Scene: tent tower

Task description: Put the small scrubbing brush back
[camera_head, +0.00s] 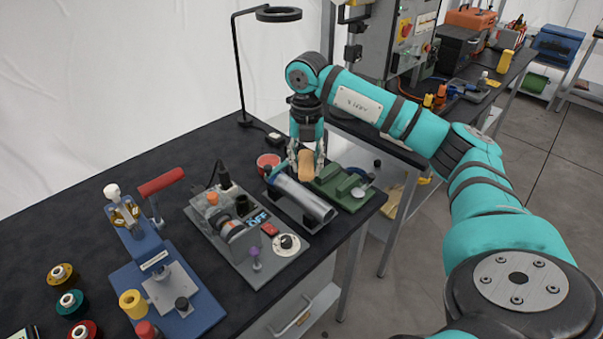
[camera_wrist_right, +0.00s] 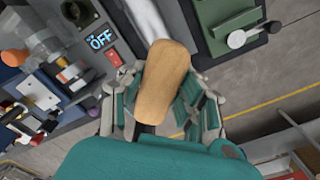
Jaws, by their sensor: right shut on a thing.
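The small scrubbing brush (camera_head: 306,166) shows as a tan, wood-coloured block with rounded ends. My right gripper (camera_head: 307,159) points down and is shut on it, with fingers on both sides. The brush is over the far right part of the black bench, by the silver cylinder (camera_head: 304,196). In the right wrist view the brush (camera_wrist_right: 164,80) lies between the fingers of my right gripper (camera_wrist_right: 165,92); its bristles are hidden there. I cannot tell whether its underside touches anything. My left gripper is not in view.
A red bowl (camera_head: 268,160) is left of the gripper; a green fixture (camera_head: 341,186) is right of it. A grey device with an OFF display (camera_head: 240,232) and a blue press (camera_head: 165,285) stand nearer. A black ring lamp (camera_head: 278,14) rises behind. The bench's far left is clear.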

